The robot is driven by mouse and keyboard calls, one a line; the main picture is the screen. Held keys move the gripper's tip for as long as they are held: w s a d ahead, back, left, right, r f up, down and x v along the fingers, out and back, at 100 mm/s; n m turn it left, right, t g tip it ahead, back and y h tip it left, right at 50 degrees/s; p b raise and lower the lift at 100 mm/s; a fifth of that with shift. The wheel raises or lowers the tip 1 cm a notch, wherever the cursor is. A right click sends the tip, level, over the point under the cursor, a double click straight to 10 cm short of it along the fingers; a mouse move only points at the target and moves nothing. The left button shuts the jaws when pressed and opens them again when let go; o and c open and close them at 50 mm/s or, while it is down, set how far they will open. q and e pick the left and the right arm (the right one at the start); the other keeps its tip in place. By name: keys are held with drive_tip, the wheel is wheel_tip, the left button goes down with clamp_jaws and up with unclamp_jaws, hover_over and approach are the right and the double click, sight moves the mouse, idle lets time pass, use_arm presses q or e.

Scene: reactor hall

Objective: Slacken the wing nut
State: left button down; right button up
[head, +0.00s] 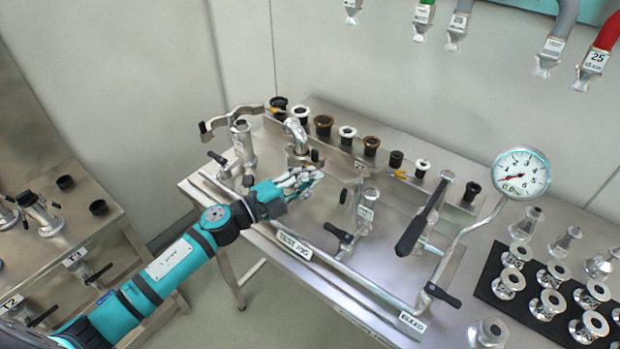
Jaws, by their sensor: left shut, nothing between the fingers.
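My left arm reaches in from the lower left. Its gripper (308,178) is over the steel test bench (400,208), with the fingers closed and nothing seen between them. Just behind the fingers stands a metal pipe fitting with a curved elbow (297,132) and a clamp-like collar at its base. I cannot make out a wing nut for certain; it is too small or hidden by the gripper. To the right of the fingers is an upright labelled fitting (367,205) with a black-handled valve (340,235) in front. My right gripper is not in view.
A pressure gauge (521,173) stands at the right on a bent pipe, beside a long black-handled lever (413,234). A T-handled fitting (242,142) stands left of the elbow. Small flanged adapters (323,124) line the back rack. More metal flanges fill a black mat (492,268).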

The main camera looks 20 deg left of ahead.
use_arm(q)
drive_tip(key=shift+w+a+r+n+t, duration=0.15)
drive_tip(key=shift+n+t, duration=0.25)
drive_tip(key=shift+n, duration=0.6)
drive_tip(key=shift+s+a+r+n+t, duration=0.15)
drive_tip(key=shift+n+t, duration=0.25)
drive_tip(key=shift+n, duration=0.6)
idle(0.7)
drive_tip(key=shift+w+a+r+n+t+y+b, duration=0.15)
drive_tip(key=shift+n+t, duration=0.2)
drive_tip(key=shift+n, duration=0.6)
drive_tip(key=shift+a+n+t+y+b, duration=0.1)
drive_tip(key=shift+n+t, duration=0.2)
drive_tip(key=shift+n, duration=0.7)
drive_tip(key=shift+w+a+r+n+t+y+b, duration=0.15)
drive_tip(key=shift+n+t, duration=0.2)
drive_tip(key=shift+n, duration=0.6)
idle(2.4)
